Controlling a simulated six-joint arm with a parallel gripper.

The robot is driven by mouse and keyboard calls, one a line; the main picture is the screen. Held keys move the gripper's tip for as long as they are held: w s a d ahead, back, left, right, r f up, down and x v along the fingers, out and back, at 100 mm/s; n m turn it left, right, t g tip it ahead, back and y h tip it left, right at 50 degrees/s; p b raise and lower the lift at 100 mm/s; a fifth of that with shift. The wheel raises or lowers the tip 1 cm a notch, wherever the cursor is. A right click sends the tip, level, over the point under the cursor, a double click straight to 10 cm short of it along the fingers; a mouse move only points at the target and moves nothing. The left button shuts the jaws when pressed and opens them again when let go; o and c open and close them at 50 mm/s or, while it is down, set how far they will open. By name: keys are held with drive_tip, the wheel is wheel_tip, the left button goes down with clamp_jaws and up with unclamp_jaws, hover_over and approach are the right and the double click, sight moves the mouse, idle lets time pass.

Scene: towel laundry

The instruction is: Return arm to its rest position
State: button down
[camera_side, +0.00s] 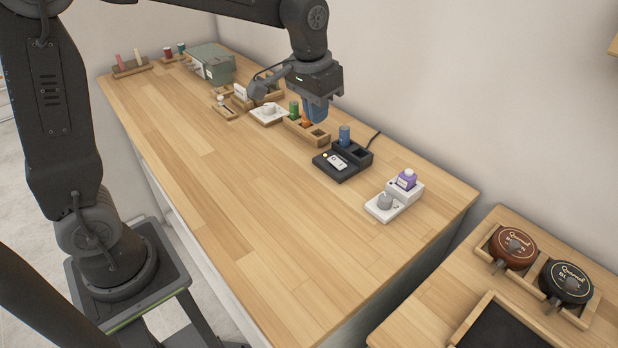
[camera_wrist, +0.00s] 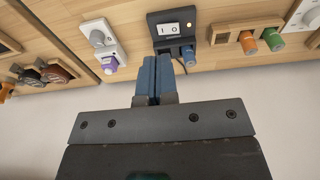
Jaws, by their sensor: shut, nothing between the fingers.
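My gripper (camera_side: 318,115) hangs from my arm above the back part of the wooden table, over the small wooden rack. Its two blue fingers are together and empty. In the wrist view, the closed fingers (camera_wrist: 155,75) point toward the row of devices, just below the black device in the picture. No object hangs from them.
Along the table's wall side stand a wooden rack (camera_side: 293,128) with green and orange cylinders, a black device (camera_side: 334,173) holding a blue cylinder (camera_side: 344,135), and a white device (camera_side: 381,213) with a purple bottle (camera_side: 406,180). The front of the wooden table (camera_side: 240,190) is clear.

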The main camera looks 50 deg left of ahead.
drive_tip(key=s+r+t, duration=0.2)
drive_tip(key=s+t, duration=0.2)
drive_tip(key=s, duration=1.6)
drive_tip(key=shift+a, duration=0.35)
drive_tip(key=shift+s+r, duration=0.1)
